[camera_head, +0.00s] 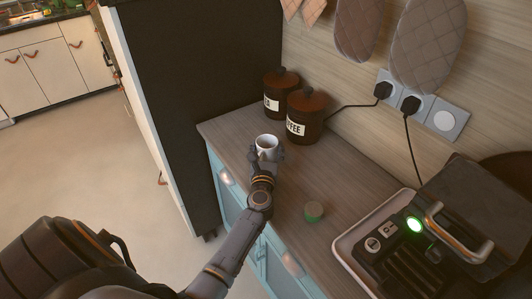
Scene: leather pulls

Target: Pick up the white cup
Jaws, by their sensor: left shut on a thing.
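The white cup (267,143) is upright at the far end of the wooden counter, in front of the dark canisters. My left arm reaches up to it from the lower left. My left gripper (265,158) is shut on the cup at its near side, and the fingers partly hide the cup's lower part. I cannot tell whether the cup's base touches the counter. My right gripper does not show.
Two dark canisters, one labelled COFFEE (306,117) and another (280,92), stand just behind the cup. A coffee machine (450,235) fills the right. A tall dark panel (205,65) borders the far end.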

